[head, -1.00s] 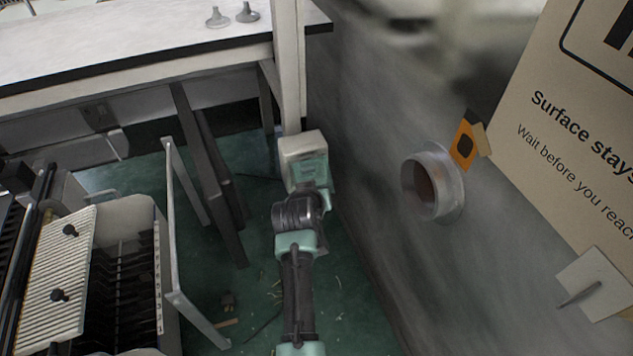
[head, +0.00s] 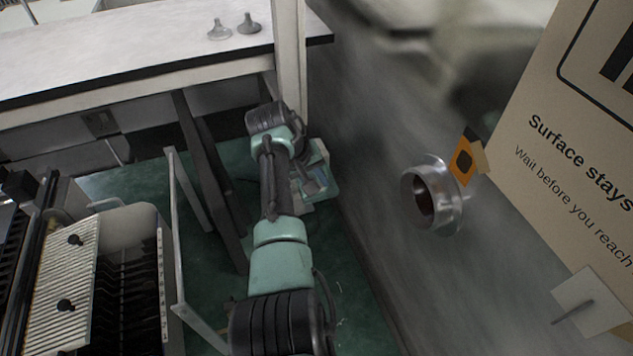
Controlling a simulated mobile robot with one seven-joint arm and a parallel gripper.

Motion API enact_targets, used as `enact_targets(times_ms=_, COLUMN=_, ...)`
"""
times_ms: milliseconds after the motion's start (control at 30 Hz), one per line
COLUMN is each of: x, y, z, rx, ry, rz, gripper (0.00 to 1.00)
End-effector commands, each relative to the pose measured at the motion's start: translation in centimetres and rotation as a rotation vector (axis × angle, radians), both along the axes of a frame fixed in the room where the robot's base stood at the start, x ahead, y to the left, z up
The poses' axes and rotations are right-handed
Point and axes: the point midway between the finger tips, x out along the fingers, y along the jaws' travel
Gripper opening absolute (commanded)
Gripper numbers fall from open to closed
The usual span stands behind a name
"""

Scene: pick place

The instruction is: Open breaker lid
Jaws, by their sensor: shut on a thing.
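I cannot identify a breaker or its lid with certainty in the head view. My arm reaches up the middle of the picture, over the green floor, and bends at a black joint near the table leg. Beyond that bend, pale and teal parts show low behind the arm, near the wall's foot. My fingertips do not show, and whatever they hold is hidden too.
A machine with a ribbed white cover (head: 62,290) and two black knobs stands at left, beside an upright thin panel (head: 172,235). A white table (head: 130,50) is behind. The grey wall at right carries a metal pipe stub (head: 450,205) and a sign (head: 580,160).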

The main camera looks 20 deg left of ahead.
Motion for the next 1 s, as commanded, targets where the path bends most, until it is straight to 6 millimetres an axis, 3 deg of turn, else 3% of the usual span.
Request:
enact_targets(times_ms=133, x=0.67, y=0.31, z=1.10, rx=0.007, ry=-0.025, rz=0.005, gripper=0.00)
enact_targets(times_ms=667, x=0.84, y=0.41, z=1.46, rx=0.008, ry=-0.031, rz=0.008, gripper=0.00)
enact_targets(times_ms=700, x=0.84, y=0.41, z=1.46, rx=0.008, ry=-0.031, rz=0.008, gripper=0.24)
enact_targets(times_ms=733, x=0.82, y=0.41, z=1.45, rx=0.008, ry=-0.031, rz=0.007, gripper=0.30)
enact_targets(times_ms=1000, x=0.58, y=0.31, z=1.12, rx=0.006, ry=-0.022, rz=0.004, gripper=0.33)
